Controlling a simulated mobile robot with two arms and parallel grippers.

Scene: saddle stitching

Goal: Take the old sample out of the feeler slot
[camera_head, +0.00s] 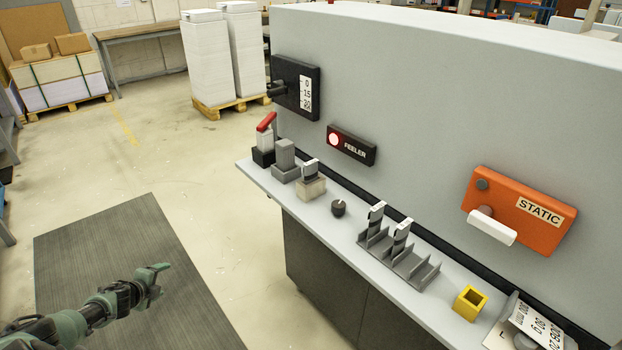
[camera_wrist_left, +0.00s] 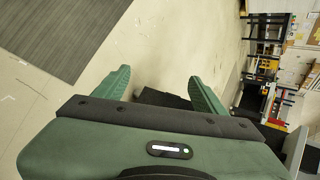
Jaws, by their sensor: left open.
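On the narrow shelf, a beige block (camera_head: 312,188) holds an upright grey sample with a white label (camera_head: 310,168). It stands left of and below the dark FEELER panel (camera_head: 351,145), whose round light glows red. A grey slotted rack (camera_head: 400,262) farther right holds two similar labelled samples (camera_head: 376,214). My left gripper (camera_head: 154,283) is over the floor mat, well left of the shelf, touching nothing. In the left wrist view its two green fingers (camera_wrist_left: 160,88) are apart with nothing between them. My right gripper is out of view.
The shelf (camera_head: 330,227) also carries a red-handled black block (camera_head: 264,150), a grey block (camera_head: 286,162), a small dark knob (camera_head: 338,208) and a yellow square holder (camera_head: 469,302). An orange STATIC box (camera_head: 518,211) juts from the machine wall. The floor mat (camera_head: 110,240) is clear.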

